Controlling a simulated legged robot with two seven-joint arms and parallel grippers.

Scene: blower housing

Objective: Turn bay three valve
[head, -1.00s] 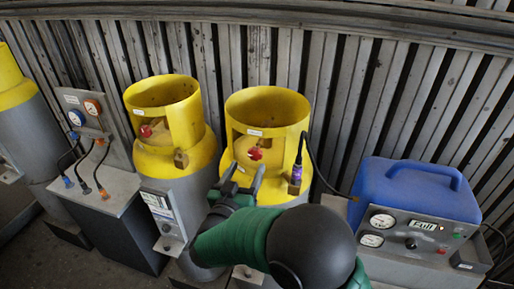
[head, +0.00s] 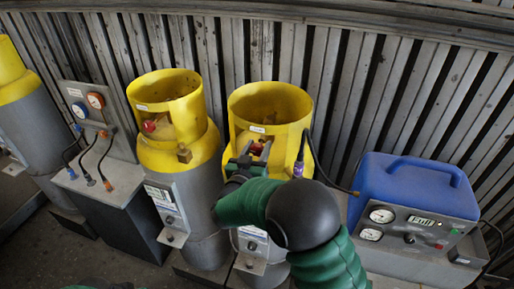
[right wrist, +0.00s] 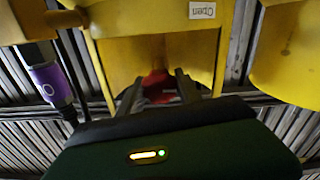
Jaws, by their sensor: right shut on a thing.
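The red valve knob (head: 257,148) sits in the opening of the yellow collar (head: 268,100) on the right-hand of the two nearer cylinders. My right gripper (head: 256,152) reaches into this opening and is shut on the knob, hiding part of it. In the right wrist view the red knob (right wrist: 158,84) lies between the two fingers (right wrist: 158,92), under a label reading "Open" (right wrist: 202,11). My left gripper is not in view.
A purple-banded hose fitting (head: 298,168) is close to the right of my gripper; it also shows in the right wrist view (right wrist: 50,82). Another yellow-collared cylinder (head: 180,150) stands to the left. A blue machine (head: 415,185) with gauges and a "Full" display is at right.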

